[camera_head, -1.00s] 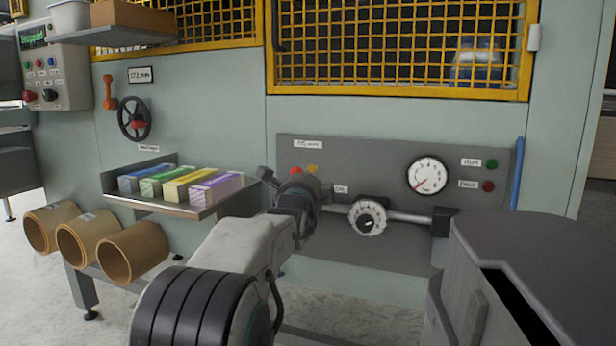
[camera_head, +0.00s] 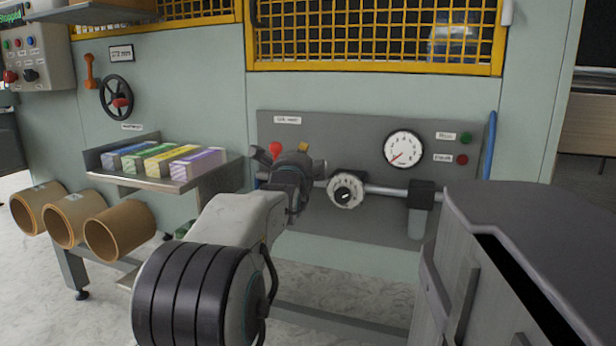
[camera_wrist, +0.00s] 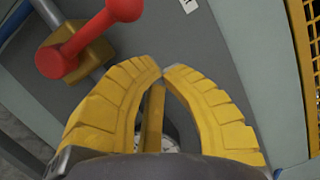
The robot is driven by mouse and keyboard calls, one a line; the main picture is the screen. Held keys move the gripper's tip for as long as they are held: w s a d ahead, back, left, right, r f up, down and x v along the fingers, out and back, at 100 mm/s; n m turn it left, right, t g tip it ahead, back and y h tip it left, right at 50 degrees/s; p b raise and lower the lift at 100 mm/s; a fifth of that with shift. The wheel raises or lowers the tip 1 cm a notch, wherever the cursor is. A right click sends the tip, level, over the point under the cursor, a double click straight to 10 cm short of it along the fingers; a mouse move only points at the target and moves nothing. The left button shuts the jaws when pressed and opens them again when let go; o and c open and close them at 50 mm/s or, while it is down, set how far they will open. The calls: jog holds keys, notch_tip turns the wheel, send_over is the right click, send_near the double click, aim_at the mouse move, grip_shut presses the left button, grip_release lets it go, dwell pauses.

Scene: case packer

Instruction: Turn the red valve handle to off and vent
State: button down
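The red valve handle (camera_wrist: 88,35) shows in the wrist view at the upper left, its round knob to the upper right of its pivot. It sits on a brass valve body (camera_wrist: 92,62) and lies crosswise to the grey pipe (camera_wrist: 75,37). My gripper (camera_wrist: 163,72) has yellow fingers with tips almost meeting. A brass-coloured strip shows between the fingers, but nothing is clearly held. The handle is apart from the fingers in the wrist picture. My wrist hides the valve in the head view.
A regulator knob (camera_head: 345,191) and a gauge (camera_head: 403,149), needle at lower left, are on the grey panel (camera_head: 340,130). A grey cabinet (camera_head: 540,215) stands at the right front. A shelf (camera_head: 190,183) with coloured boxes and several cardboard tubes (camera_head: 116,235) are left.

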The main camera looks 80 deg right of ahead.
jog(key=a, duration=1)
jog(key=shift+f+p, duration=0.25)
jog(key=shift+p, duration=0.2)
jog(key=shift+s+a, duration=0.1)
